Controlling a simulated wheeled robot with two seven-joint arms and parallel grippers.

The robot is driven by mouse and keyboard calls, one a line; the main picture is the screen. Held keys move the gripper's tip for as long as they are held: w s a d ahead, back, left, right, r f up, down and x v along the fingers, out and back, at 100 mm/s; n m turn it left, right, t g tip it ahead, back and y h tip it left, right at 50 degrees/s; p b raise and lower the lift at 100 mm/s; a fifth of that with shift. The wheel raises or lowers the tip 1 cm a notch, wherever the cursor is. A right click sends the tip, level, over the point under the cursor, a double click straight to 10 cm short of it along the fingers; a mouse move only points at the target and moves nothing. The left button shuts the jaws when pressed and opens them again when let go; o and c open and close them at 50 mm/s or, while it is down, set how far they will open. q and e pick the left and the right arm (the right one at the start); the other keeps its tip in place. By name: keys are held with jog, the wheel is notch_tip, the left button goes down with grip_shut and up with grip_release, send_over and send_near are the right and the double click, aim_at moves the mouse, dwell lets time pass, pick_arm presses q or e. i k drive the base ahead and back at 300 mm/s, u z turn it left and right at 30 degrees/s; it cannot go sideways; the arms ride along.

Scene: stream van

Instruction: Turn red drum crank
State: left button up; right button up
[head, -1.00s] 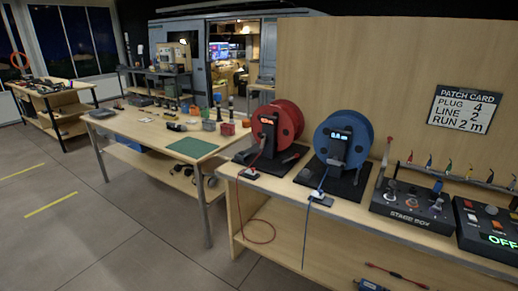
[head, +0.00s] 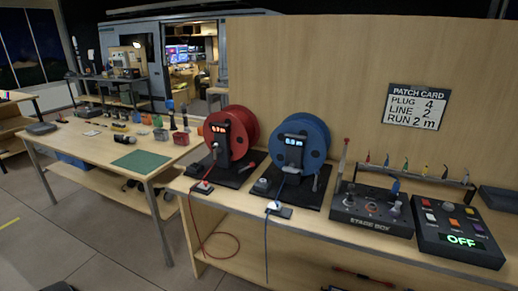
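The red drum (head: 250,128) stands upright on a dark base (head: 232,174) at the left end of the long wooden bench. A black bracket with a small lit orange display (head: 219,130) is on its front; the digits are too small to read surely. A short crank-like handle (head: 249,167) with a reddish part shows low at the drum's right side. A red cable (head: 191,215) runs from the drum over the bench edge and loops on the shelf below. Neither of my grippers is in view.
A blue drum (head: 314,145) stands close to the right of the red one, with a blue cable hanging down. Further right are the stage box (head: 371,211) and a control box (head: 460,238) reading OFF. A second table (head: 98,147) with small items stands left; floor in front is clear.

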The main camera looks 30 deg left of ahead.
aim_at(217, 151)
jog(key=z, duration=0.35)
jog(key=i, duration=0.75)
jog(key=u, duration=0.65)
jog(key=i, duration=0.55)
jog(key=u, duration=0.6)
